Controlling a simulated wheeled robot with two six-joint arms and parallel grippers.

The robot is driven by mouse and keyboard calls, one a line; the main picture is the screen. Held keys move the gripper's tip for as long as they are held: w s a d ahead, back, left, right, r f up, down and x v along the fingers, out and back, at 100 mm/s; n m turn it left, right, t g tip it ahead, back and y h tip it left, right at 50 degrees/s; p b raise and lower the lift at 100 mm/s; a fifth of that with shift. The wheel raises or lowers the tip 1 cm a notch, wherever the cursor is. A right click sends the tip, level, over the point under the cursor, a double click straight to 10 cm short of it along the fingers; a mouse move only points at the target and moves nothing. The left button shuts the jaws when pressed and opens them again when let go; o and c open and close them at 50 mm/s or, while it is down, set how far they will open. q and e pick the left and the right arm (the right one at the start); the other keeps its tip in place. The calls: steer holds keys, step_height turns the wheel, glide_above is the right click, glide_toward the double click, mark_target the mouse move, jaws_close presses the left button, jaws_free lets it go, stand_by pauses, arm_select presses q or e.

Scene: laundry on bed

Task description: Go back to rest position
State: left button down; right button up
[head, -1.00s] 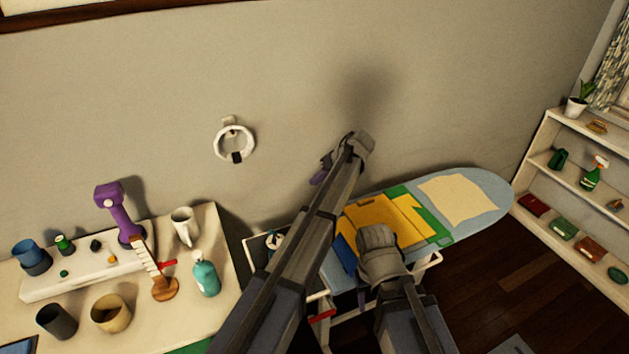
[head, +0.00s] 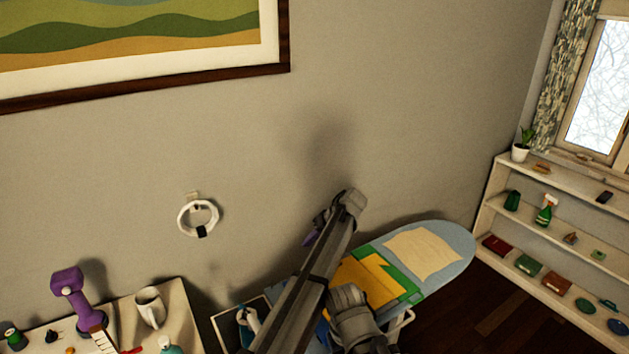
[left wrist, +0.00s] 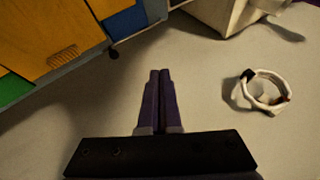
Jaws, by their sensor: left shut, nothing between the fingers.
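My left arm reaches up across the middle of the head view, in front of the wall. My left gripper (head: 309,238) is at its far end, with a bit of purple finger showing. In the left wrist view the two purple fingers (left wrist: 159,74) lie together, shut with nothing between them. My right wrist (head: 352,308) is low in the head view, in front of the ironing board (head: 458,243); its fingers are hidden.
Folded yellow, green and cream cloths (head: 422,252) lie on the board. A white ring (head: 198,217) hangs on the wall. A shelf (head: 482,218) stands right.

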arm_select(q)
steer(key=s+a+f+m+h, duration=0.15)
steer(key=s+a, duration=0.25)
steer(key=s, duration=0.7)
steer(key=s+a+f+m+g+h, duration=0.1)
steer(key=s+a+h, duration=0.25)
steer(key=s, duration=0.75)
steer(key=s+a+f+m+h, duration=0.2)
steer(key=s+a, duration=0.2)
steer(key=s, duration=0.7)
steer(key=s+d+f+m+g+y+b, duration=0.1)
steer(key=s+d, duration=0.4)
steer(key=d, duration=0.5)
steer(key=f+m+b, duration=0.1)
steer(key=m, duration=0.1)
steer(key=shift+d+m, duration=0.35)
